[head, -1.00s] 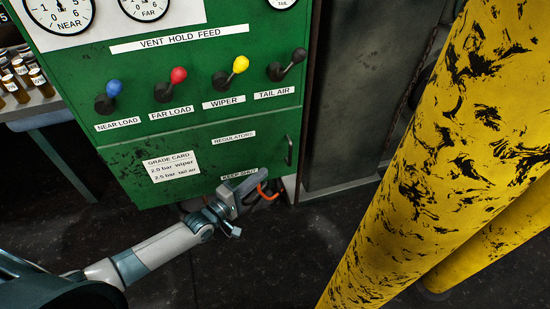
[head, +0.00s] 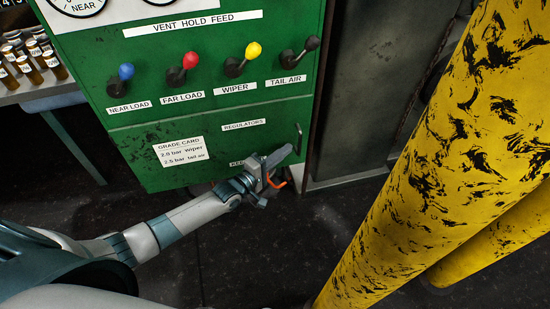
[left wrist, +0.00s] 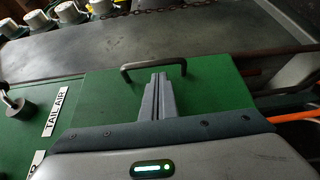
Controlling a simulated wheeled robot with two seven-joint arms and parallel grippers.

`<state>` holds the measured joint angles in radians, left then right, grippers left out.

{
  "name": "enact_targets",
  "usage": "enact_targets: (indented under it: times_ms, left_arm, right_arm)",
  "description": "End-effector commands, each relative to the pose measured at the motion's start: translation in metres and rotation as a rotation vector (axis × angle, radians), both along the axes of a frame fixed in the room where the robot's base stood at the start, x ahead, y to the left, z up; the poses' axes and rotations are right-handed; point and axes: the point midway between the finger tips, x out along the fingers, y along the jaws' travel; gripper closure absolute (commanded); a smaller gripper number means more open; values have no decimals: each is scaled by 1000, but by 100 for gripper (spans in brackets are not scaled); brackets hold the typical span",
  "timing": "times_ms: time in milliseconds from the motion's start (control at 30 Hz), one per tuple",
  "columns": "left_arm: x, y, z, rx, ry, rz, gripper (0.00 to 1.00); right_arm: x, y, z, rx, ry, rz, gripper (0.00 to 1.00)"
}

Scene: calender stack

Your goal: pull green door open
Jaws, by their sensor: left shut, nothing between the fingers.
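The green door (head: 238,143) is the lower panel of the green cabinet, marked "REGULATORS", and it looks closed. Its dark bar handle (head: 298,139) stands upright near the door's right edge. The handle also shows in the left wrist view (left wrist: 153,66), just beyond the fingertips. My left gripper (head: 284,153) is shut and empty, in front of the door's lower right part, with its fingertips just short of the handle in the head view. In the left wrist view the shut fingers (left wrist: 157,84) point at the handle's middle. My arm partly covers the "KEEP SHUT" label.
Several coloured levers, including a yellow one (head: 253,50), stick out above the door. Thick yellow posts (head: 440,150) stand at the right. An orange hose (head: 277,182) shows behind the gripper. A bench with small bottles (head: 35,68) is at the left. Dark floor lies between cabinet and posts.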

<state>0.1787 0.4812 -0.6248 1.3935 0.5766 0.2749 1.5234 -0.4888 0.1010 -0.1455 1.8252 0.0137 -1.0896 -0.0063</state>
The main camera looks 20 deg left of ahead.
Motion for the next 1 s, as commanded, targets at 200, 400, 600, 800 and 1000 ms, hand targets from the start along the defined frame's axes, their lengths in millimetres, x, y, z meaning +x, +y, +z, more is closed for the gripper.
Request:
enact_targets:
  times_ms: [200, 400, 600, 800, 1000]
  left_arm:
    - [22, -10, 0, 1, 0, 0, 100]
    - [27, -13, -1, 0, 1, 0, 100]
    - [27, -13, 0, 0, 1, 0, 100]
    - [23, -14, -1, 1, 0, -7, 100]
    - [4, -24, -1, 2, 0, -50, 100]
  right_arm:
    - [0, 0, 0, 0, 1, 0, 69]
    - [1, 0, 1, 0, -1, 0, 69]
    - [2, 0, 2, 0, -3, 0, 69]
    - [2, 0, 2, 0, -3, 0, 69]
    - [3, 0, 2, 0, -6, 0, 69]
